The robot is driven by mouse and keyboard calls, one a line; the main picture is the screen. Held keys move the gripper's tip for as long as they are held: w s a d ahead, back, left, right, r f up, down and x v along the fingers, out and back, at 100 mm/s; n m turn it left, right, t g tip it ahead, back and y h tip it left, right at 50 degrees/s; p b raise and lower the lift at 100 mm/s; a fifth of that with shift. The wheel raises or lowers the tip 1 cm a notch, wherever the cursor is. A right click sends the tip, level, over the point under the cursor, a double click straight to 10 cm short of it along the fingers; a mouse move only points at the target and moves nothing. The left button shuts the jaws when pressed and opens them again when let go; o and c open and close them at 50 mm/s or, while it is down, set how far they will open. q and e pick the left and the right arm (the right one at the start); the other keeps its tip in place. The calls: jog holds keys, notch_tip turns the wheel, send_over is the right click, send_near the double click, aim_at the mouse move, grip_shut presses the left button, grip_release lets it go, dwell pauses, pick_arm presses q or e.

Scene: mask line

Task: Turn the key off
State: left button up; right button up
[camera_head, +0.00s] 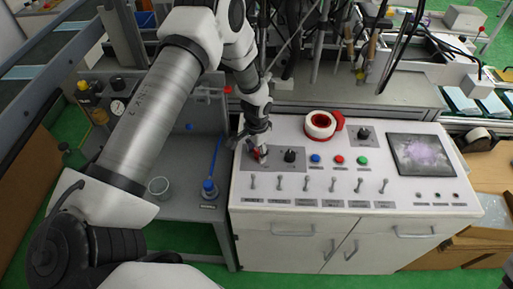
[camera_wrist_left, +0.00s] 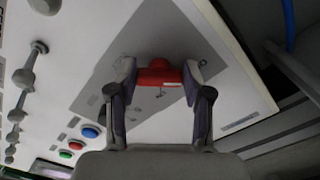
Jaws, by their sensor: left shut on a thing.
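The red key switch (camera_wrist_left: 158,75) sits on a grey plate (camera_wrist_left: 130,42) on the white control panel (camera_head: 385,180). My left gripper (camera_wrist_left: 159,72) has a finger on each side of the red switch and is shut on it. In the head view my left gripper (camera_head: 257,154) reaches down to the panel's upper left corner and largely hides the switch. Small markings show on the plate around the switch, too small to read. My right gripper is not in view.
A black knob (camera_head: 290,156) stands just right of the gripper. Blue (camera_head: 315,159), red (camera_head: 339,160) and green (camera_head: 362,161) buttons, a row of toggle switches, a tape roll (camera_head: 320,125) and a screen (camera_head: 421,155) share the panel. A blue-capped bottle (camera_head: 209,188) stands left.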

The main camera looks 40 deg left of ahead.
aim_at(257, 153)
pick_arm(q)
jog(key=shift+w+r+n, duration=0.1)
jog(key=shift+n, duration=0.3)
jog(key=o, duration=1.2)
jog(key=shift+c, duration=0.2)
notch_tip(257, 153, up, 12)
